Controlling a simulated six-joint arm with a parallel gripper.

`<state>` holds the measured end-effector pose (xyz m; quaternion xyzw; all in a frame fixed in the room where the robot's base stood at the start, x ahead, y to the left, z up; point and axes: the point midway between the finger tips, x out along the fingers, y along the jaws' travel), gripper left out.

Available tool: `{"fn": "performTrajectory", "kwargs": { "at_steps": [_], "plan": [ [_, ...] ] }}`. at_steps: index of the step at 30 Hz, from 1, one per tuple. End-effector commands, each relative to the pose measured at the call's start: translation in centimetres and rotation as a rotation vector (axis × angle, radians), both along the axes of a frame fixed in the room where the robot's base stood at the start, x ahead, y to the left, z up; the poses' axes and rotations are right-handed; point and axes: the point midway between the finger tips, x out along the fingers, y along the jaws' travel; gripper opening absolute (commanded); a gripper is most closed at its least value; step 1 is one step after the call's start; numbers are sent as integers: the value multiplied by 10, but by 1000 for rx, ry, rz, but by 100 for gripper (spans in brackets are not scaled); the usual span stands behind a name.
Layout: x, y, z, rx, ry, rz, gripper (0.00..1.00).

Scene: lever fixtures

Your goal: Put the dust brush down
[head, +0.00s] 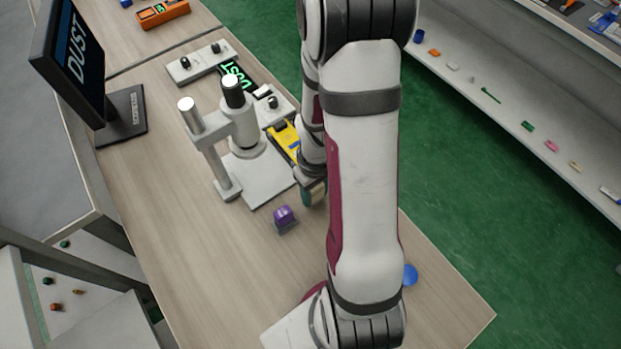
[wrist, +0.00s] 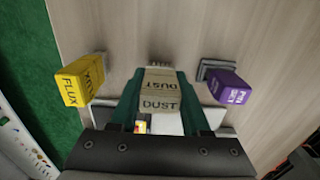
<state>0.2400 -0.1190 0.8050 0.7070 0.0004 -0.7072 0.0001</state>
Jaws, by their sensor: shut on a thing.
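The dust brush (wrist: 160,103) shows in the wrist view as a tan block marked DUST on two faces. My gripper (wrist: 160,86) is shut on it, with a dark green finger on each side. A small grey base (wrist: 158,66) shows just beyond the block; I cannot tell whether the block touches it. In the head view my gripper (head: 314,192) is low over the bench, right of the purple block, and my arm hides much of it. The monitor (head: 82,57) reads DUST.
A purple block (wrist: 228,87) on a dark base stands right of the brush, and a yellow FLUX block (wrist: 79,82) stands left. The purple block also shows in the head view (head: 284,215). A microscope-like stand (head: 240,125) is close behind. Open bench (head: 220,290) lies in front.

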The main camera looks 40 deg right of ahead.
Motion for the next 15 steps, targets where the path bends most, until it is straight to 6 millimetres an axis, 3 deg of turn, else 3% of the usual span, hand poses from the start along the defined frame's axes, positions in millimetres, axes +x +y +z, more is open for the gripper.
{"fn": "performTrajectory", "kwargs": {
  "at_steps": [11,12,15],
  "plan": [
    [0,0,-9,0,0,0,0],
    [0,0,-9,0,-1,-1,48],
    [0,-1,-9,-1,-1,0,66]
  ]
}}
